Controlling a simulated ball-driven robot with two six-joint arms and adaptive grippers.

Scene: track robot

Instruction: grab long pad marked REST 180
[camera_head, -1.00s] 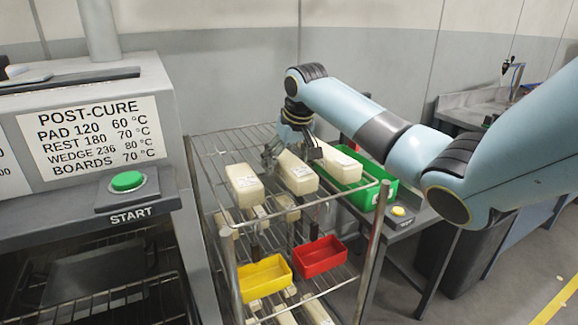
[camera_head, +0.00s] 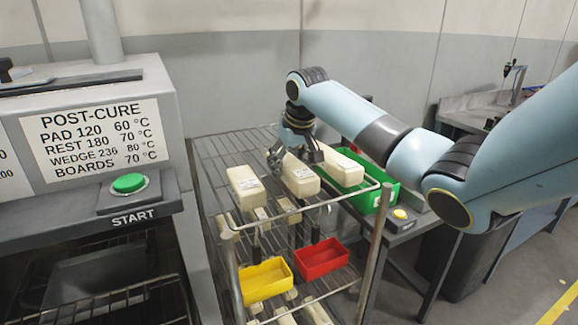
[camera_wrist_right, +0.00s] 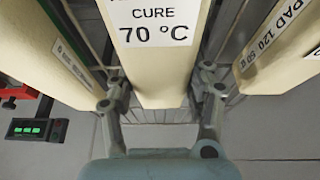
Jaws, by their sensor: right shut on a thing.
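The right pad (camera_wrist_right: 285,50) is marked PAD 120. The left pad (camera_wrist_right: 45,50) has a label too slanted to read fully. My left gripper is not in view.
The wire rack (camera_head: 228,232) also holds a yellow bin (camera_head: 265,280), a red bin (camera_head: 321,259) and more cream pieces below. A green bin (camera_head: 382,196) stands right of the rack. The oven's sign (camera_head: 98,138) lists REST 180 at 70 °C, above a green START button (camera_head: 128,183).

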